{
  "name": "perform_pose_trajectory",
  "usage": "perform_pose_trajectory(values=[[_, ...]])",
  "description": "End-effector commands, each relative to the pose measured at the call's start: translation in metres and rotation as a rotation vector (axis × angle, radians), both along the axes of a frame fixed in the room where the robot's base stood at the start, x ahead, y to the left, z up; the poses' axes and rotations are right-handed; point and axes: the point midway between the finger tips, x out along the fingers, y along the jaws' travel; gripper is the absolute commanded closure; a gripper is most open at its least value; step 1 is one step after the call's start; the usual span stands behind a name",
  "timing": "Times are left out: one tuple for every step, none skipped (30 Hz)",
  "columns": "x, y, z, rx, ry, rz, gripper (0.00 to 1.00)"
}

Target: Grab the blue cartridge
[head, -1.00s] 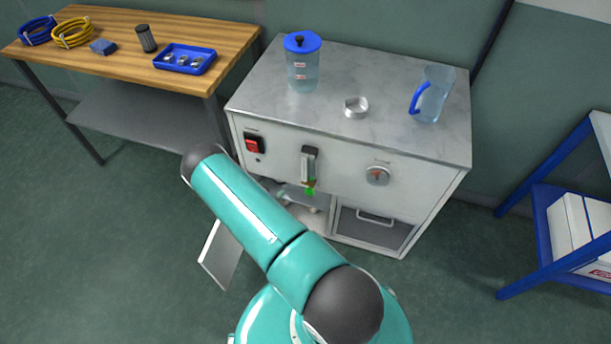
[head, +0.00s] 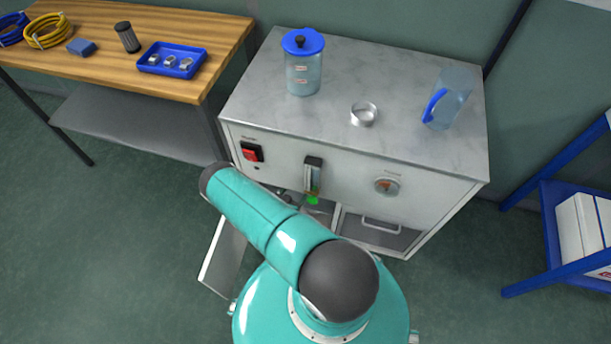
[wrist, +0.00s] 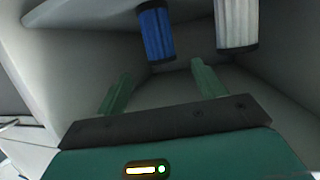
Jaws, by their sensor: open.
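The blue cartridge (wrist: 156,34) shows in the wrist view, a ribbed blue cylinder with dark end caps, inside a pale compartment. In the head view my arm hides the gripper and the cartridge.
A white cartridge (wrist: 236,22) stands right of the blue one. Compartment walls are close on both sides. In the head view, the cabinet (head: 340,165) has an open door (head: 223,258) at lower left. A lidded jar (head: 303,68) and a jug (head: 448,98) stand on top.

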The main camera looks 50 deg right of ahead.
Motion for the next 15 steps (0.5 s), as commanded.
perform_pose_trajectory(values=[[-0.001,-0.003,-0.001,-0.002,0.000,-0.001,0.31],[0.000,-0.006,-0.002,-0.002,-0.001,-0.001,0.31],[0.000,-0.011,-0.004,-0.002,-0.001,-0.001,0.31],[0.001,-0.016,-0.006,-0.002,-0.001,-0.002,0.31],[0.002,-0.020,-0.007,-0.002,-0.001,-0.002,0.31],[0.003,-0.027,-0.010,-0.002,-0.001,-0.002,0.31],[0.005,-0.032,-0.012,-0.001,-0.002,-0.002,0.31],[0.006,-0.038,-0.014,-0.001,-0.002,-0.002,0.31],[0.008,-0.045,-0.016,-0.002,-0.001,-0.001,0.31],[0.009,-0.049,-0.018,-0.001,0.000,-0.001,0.31],[0.011,-0.054,-0.019,-0.001,-0.001,0.000,0.31],[0.013,-0.060,-0.021,-0.001,-0.002,-0.002,0.31],[0.014,-0.063,-0.022,-0.001,-0.002,-0.002,0.31],[0.015,-0.066,-0.023,-0.001,-0.001,-0.001,0.31],[0.016,-0.069,-0.024,0.000,0.000,0.000,0.31]])
